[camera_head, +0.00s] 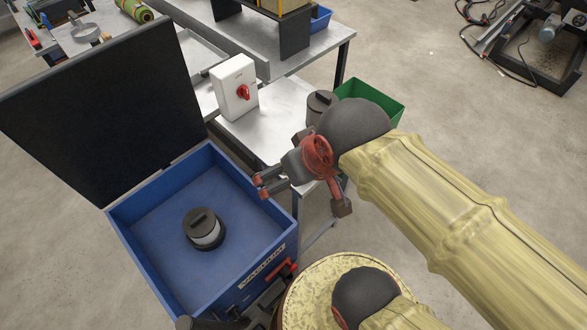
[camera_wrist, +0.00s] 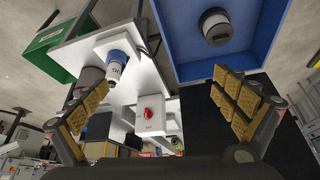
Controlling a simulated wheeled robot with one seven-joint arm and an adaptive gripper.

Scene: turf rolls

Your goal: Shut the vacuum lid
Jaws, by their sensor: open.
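The blue vacuum box (camera_head: 125,238), labelled VACUUM on its front, stands open at the lower left of the head view. Its black lid (camera_head: 100,110) is raised at the back, leaning away from the opening. A dark and grey canister (camera_head: 203,229) sits on the box floor. My gripper (camera_head: 302,196) is open and empty, above the box's right edge and apart from the lid. In the wrist view its padded fingers (camera_wrist: 160,82) are spread wide. The box (camera_wrist: 180,55) shows at the upper right there, with the dark lid (camera_wrist: 285,145) below it, partly hidden by the right finger.
A metal table beside the box holds a white switch box (camera_head: 234,88) with a red knob. A green bin (camera_head: 372,98) stands behind my arm. A round yellowish drum top (camera_head: 310,290) is in front. A steel bench (camera_head: 335,40) is at the back.

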